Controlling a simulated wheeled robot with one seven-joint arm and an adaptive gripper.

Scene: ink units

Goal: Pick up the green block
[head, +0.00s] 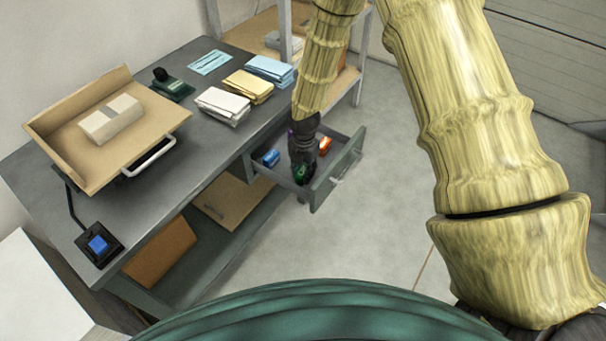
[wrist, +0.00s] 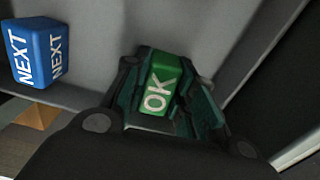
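The green block (wrist: 163,88), marked OK, sits between the two fingers of my gripper (wrist: 170,92) in the wrist view. The fingers are drawn in and their pads lie along both sides of the block. In the head view my gripper (head: 303,172) points down into the open drawer, and only a small part of the green block (head: 302,175) shows at its tips. I cannot tell whether the block touches the drawer floor.
A blue block (wrist: 38,52) marked NEXT lies to the left; it also shows in the drawer (head: 271,157). An orange block (head: 325,145) lies right of my gripper. The drawer front (head: 338,174) stands close by. The desk (head: 190,150) holds a tray and paper stacks.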

